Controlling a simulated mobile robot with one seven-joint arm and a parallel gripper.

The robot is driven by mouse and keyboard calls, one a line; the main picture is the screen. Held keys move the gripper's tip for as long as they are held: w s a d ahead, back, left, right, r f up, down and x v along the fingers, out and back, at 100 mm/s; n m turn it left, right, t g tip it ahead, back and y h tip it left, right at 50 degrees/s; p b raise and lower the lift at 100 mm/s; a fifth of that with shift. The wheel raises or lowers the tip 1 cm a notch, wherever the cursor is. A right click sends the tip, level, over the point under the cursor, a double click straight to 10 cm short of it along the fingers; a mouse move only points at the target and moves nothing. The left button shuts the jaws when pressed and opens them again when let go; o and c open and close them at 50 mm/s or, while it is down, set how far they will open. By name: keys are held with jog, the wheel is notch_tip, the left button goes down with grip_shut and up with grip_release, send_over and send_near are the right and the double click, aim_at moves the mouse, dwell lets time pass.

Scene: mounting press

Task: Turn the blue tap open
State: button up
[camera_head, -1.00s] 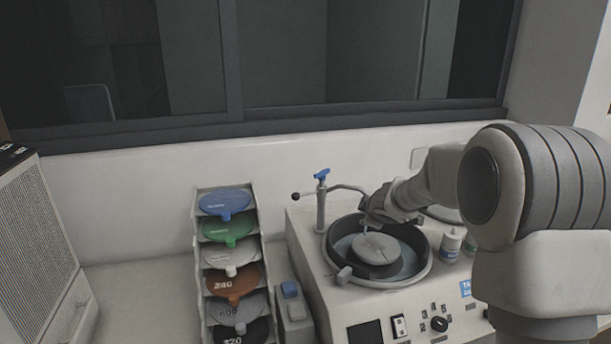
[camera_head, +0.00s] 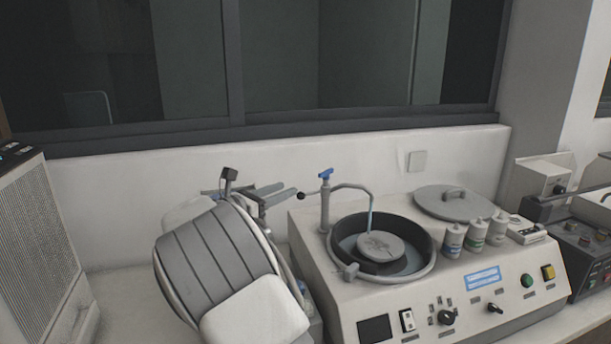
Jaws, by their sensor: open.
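The blue tap (camera_head: 326,173) is a small blue handle on top of a grey upright post at the back left of the grinding machine (camera_head: 335,293). A side rod with a black ball end (camera_head: 301,196) sticks out left from the post. A curved spout (camera_head: 352,187) reaches right over the round bowl, with a thin pale blue streak below its end. My gripper (camera_head: 285,190) is open and seems empty, left of the tap, its fingers pointing right towards the black ball. It is apart from the blue handle; whether it touches the ball I cannot tell.
The bowl (camera_head: 343,268) holds a grey disc (camera_head: 381,246). Several bottles (camera_head: 453,240) and a round lid (camera_head: 453,202) stand right of it. My arm hides the rack of coloured discs at left. The wall and window frame (camera_head: 300,126) lie behind; space above the machine is clear.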

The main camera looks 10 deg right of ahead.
aim_at(326, 171)
jog(key=p+x, duration=0.2)
jog(key=x, duration=1.5)
jog(key=shift+w+d+r, duration=0.1)
jog(key=shift+d+r, duration=0.05)
jog(key=shift+c, duration=0.3)
grip_shut()
